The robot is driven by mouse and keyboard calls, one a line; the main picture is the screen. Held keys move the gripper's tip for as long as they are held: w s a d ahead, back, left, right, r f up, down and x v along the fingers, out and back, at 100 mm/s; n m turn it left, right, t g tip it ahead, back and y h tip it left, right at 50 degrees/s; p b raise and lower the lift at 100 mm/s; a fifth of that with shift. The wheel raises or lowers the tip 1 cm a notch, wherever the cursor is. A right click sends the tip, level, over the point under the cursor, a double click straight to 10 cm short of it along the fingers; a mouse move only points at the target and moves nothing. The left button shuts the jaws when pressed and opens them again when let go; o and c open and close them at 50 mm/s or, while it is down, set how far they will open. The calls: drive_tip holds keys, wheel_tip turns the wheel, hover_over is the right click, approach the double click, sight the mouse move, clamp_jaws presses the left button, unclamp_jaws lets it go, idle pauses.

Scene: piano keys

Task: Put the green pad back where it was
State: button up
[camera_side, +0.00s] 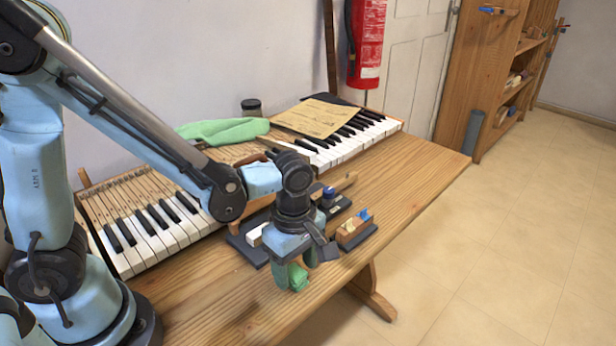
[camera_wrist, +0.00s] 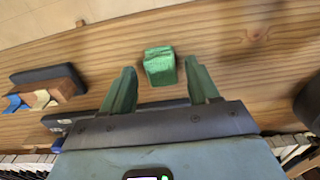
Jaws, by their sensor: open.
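The green pad (camera_wrist: 160,66) is a small textured block in the wrist view, resting on the bare wooden bench top. It lies between and slightly beyond the tips of my green gripper fingers, with a gap on each side. My gripper (camera_wrist: 160,72) is open and empty. In the side view my gripper (camera_side: 291,276) points down near the bench's front edge. There the pad cannot be told apart from the green fingers.
A dark tray (camera_side: 243,250) lies behind my gripper. A wooden block with blue and pale pieces (camera_side: 354,229) stands to the right on a dark base. Piano keys (camera_side: 150,240), a green cloth (camera_side: 225,131), brown paper (camera_side: 315,117) and a jar (camera_side: 251,107) are farther back. The bench's right end is clear.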

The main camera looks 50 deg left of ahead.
sight(296, 272)
wheel_tip(296, 272, up, 11)
drive_tip(key=s+a+r+m+t, duration=0.1)
drive_tip(key=a+m+t, duration=0.6)
drive_tip(key=m, duration=1.1)
drive_tip(key=a, duration=0.3)
drive_tip(key=shift+a, duration=0.15)
